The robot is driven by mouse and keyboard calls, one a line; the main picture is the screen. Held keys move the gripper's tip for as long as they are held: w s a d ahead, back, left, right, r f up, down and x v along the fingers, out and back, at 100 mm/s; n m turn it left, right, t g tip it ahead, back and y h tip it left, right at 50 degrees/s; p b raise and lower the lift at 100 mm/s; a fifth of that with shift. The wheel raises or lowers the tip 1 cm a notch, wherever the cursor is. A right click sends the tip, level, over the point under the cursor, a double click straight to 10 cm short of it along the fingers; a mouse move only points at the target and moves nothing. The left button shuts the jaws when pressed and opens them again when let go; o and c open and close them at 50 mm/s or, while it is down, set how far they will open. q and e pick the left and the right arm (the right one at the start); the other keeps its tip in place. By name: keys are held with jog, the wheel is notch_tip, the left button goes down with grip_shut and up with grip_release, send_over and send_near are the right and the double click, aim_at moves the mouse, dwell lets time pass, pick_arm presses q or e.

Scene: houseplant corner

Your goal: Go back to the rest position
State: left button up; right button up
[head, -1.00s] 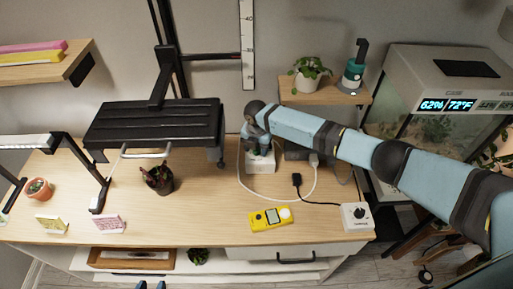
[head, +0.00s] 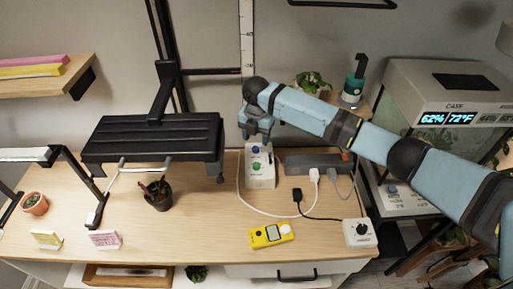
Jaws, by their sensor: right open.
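My right arm comes in from the right, and its gripper (head: 257,137) is open and points down. It hangs just above a white control box (head: 261,181) with a blue and a green knob, near the back of the wooden table (head: 210,222). It seems to hold nothing, and its fingers look apart from the knobs, though the small gap is hard to judge. My left gripper is not in view.
A black lamp panel (head: 152,138) stands left of the gripper. A shelf plant (head: 311,83) and a terrarium (head: 445,92) are near my right arm.

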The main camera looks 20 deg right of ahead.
jog(key=shift+r, duration=0.5)
jog(key=s+a+f+m+y, duration=0.1)
jog(key=s+a+f+m, duration=0.2)
jog(key=s, duration=0.4)
jog(key=s+a+f+m+t+y, duration=0.1)
jog(key=s+a+f+m, duration=0.1)
jog(key=s+m, duration=0.35)
jog(key=s+a+f+m+y, duration=0.1)
jog(key=s+a+f+m, duration=0.15)
jog(key=s, duration=0.55)
jog(key=s+d+r+m+t+h, duration=0.1)
jog(key=s+d+r+m, duration=0.1)
jog(key=s+d+m, duration=0.7)
jog(key=s+d+r+m+t+h, duration=0.2)
jog(key=s+d+m, duration=0.35)
jog(key=s, duration=0.65)
jog(key=w+a+f+t+y+p, duration=0.2)
jog(key=w+a+f+t, duration=0.4)
jog(key=f, duration=0.5)
jog(key=shift+w+a+t+y+p, duration=0.3)
jog(key=shift+w+a+t+y, duration=0.1)
jog(key=shift+t+y, duration=0.15)
